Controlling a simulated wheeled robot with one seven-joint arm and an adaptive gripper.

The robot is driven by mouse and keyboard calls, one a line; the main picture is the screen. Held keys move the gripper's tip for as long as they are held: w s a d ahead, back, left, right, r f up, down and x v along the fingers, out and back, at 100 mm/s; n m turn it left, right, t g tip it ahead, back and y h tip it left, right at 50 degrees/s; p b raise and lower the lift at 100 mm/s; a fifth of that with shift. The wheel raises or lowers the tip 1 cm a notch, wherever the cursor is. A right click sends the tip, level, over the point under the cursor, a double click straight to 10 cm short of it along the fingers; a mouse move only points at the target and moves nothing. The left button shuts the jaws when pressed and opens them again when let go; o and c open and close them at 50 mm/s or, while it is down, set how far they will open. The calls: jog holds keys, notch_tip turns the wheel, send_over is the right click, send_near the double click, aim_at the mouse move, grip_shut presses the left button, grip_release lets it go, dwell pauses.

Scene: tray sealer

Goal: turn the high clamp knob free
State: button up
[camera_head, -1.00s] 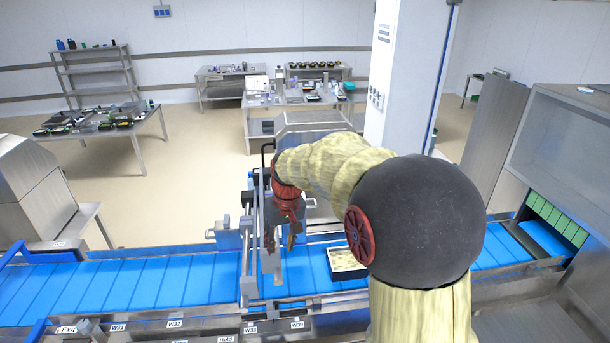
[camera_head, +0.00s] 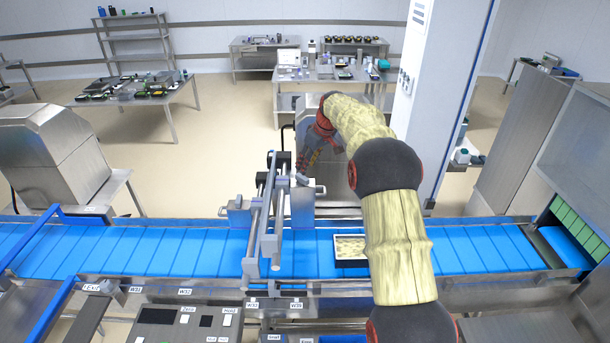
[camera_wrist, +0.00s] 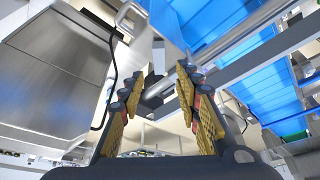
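My gripper (camera_head: 307,160) is over the far side of the conveyor, behind the frame that spans the belt, with its fingers pointing down. In the wrist view my gripper (camera_wrist: 160,75) has its two yellow-padded fingers apart. A grey bar lies just beyond the gap between the fingertips, and I see no grip on it. A small grey knob-like part (camera_head: 302,179) shows just below the fingers in the head view, at the top of the clamp frame (camera_head: 268,205). I cannot tell for certain that it is the high clamp knob, or whether the fingers touch it.
The blue conveyor belt (camera_head: 130,252) runs across the view. Metal posts and rails stand close around the gripper. A control panel (camera_head: 180,325) is in front.

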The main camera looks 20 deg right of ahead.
aim_at(302, 177)
jog(key=shift+p+x, duration=0.7)
jog(key=shift+x, duration=2.75)
jog(key=shift+c, duration=0.4)
jog(key=c, duration=0.7)
grip_shut()
